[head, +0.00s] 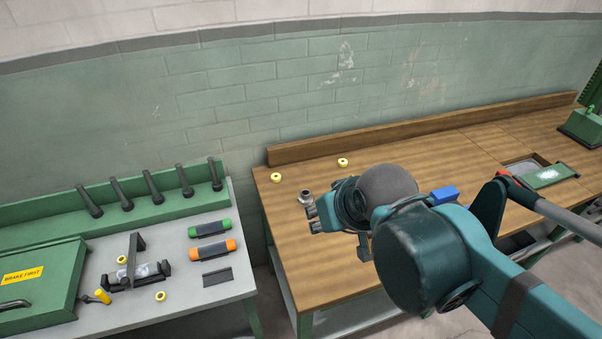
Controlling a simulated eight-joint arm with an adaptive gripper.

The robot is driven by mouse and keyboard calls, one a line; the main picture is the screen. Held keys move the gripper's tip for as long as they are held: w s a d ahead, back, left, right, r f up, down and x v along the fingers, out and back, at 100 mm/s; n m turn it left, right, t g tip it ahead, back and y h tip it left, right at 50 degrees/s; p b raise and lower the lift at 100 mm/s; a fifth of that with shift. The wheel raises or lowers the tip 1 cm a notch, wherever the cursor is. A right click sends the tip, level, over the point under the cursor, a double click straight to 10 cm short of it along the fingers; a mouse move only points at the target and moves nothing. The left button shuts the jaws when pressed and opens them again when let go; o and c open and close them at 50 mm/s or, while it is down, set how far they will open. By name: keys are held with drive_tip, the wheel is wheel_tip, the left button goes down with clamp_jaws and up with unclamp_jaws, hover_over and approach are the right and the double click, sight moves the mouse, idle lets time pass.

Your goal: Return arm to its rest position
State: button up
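My arm reaches in from the lower right in teal and dark grey, over the wooden table (290,235). My gripper (318,220) is at the arm's left end, above the table's left part. The wrist and arm links hide much of it, and I cannot tell whether its fingers are open or shut. No held object is visible. A small grey metal piece (304,197) shows right beside the gripper; I cannot tell whether they touch.
Yellow rings (276,178) (343,162) lie near the table's back. A blue block (445,195) shows behind my arm. At left, a grey bench (130,313) bears a green box (38,290), a dark bracket (137,272), and green (210,228) and orange (212,251) pieces.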

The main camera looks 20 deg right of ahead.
wheel_tip(320, 180, down, 6)
drive_tip(key=b, duration=0.6)
drive_tip(key=shift+f, duration=0.15)
idle(0.9)
